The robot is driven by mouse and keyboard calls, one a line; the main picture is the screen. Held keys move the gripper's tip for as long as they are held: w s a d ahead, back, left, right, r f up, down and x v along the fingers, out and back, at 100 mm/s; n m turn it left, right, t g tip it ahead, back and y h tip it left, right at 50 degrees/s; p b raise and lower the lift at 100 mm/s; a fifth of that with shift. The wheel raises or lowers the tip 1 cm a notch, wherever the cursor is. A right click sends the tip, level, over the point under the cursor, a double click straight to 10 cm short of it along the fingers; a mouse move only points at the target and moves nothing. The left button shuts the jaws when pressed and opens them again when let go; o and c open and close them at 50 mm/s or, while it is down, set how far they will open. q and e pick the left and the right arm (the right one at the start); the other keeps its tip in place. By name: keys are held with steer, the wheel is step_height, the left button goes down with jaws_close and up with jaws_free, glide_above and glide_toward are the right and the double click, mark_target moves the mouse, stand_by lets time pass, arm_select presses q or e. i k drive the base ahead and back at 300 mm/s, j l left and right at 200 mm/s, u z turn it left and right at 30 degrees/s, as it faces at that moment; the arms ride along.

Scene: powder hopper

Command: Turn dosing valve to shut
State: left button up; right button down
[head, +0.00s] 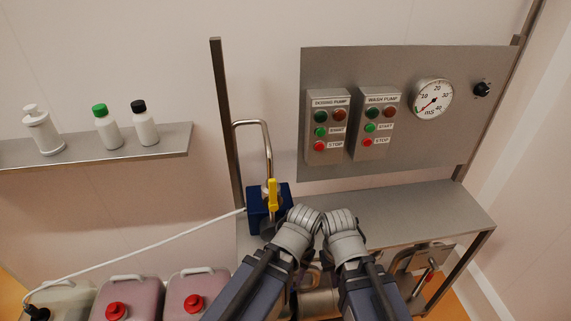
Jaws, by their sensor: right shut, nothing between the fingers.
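The dosing valve's yellow lever (272,194) stands in front of a blue block (257,207) at the left end of the steel bench. The lever points up and down in the picture, roughly in line with the bent steel pipe (268,140) above it. My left gripper (303,217) is just right of and below the lever, with a small gap in the picture; its fingers are too bunched to read. My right gripper (340,218) is beside it on the right, shut and empty. Neither gripper holds the lever.
A steel panel carries the dosing pump box (329,125), the wash pump box (375,122), a gauge (433,99) and a black knob (482,89). Pinkish canisters (200,287) stand lower left. A white hose (150,249) runs to the blue block. The bench's right part (430,208) is clear.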

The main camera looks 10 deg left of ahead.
mark_target(273, 205)
steer(key=l+u, duration=0.35)
steer(key=l, duration=0.35)
steer(key=k+l+u, duration=0.15)
steer(key=l+u, duration=0.15)
steer(key=l, duration=0.3)
